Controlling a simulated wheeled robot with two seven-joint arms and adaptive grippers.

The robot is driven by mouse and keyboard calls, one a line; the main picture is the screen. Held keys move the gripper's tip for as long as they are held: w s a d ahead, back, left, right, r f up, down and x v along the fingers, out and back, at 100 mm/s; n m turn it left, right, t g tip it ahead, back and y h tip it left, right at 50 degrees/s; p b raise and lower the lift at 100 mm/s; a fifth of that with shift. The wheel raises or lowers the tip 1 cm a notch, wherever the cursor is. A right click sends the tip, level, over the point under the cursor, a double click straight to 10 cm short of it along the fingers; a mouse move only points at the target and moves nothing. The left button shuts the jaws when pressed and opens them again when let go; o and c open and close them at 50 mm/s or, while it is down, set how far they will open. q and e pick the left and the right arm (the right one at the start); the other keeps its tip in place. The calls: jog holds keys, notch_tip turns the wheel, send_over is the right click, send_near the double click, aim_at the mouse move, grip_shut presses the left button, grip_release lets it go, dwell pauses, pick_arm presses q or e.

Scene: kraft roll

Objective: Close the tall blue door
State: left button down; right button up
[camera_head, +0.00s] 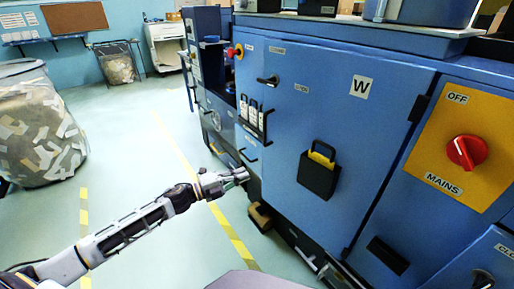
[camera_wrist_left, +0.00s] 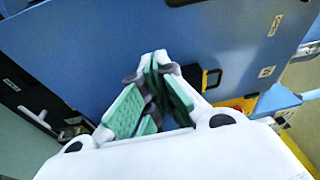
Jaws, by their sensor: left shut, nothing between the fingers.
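The tall blue door (camera_head: 350,130) stands upright in the blue machine front, with a W label, a black pocket (camera_head: 318,176) and hinges on its right side. Its black handle (camera_head: 267,80) is near the upper left. The door looks about flush with the front; I cannot tell whether a small gap is left. My left gripper (camera_head: 243,175) is shut and empty, low by the door's lower left edge; I cannot tell whether it touches. In the left wrist view its green-padded fingers (camera_wrist_left: 155,62) come together before a blue panel (camera_wrist_left: 120,40). My right gripper is out of view.
A yellow MAINS panel with a red switch (camera_head: 466,152) is right of the door. A red button (camera_head: 238,50) and hanging tags (camera_head: 250,110) are to its left. A brown block (camera_head: 260,217) lies low by the machine.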

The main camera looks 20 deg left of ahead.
aim_at(263, 150)
pick_arm(q)
jog(key=w+a+n+t+y, duration=0.1)
jog(key=y, duration=0.1)
jog(key=w+a+r+n+t+y, duration=0.1)
jog(key=w+a+y, duration=0.1)
jog(key=shift+w+a+n+t, duration=0.15)
jog(key=shift+w+n+t, duration=0.05)
jog(key=shift+n+t, duration=0.1)
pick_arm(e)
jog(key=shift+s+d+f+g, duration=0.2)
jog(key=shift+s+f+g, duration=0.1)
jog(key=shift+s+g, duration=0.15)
pick_arm(q)
jog(key=shift+w, duration=0.15)
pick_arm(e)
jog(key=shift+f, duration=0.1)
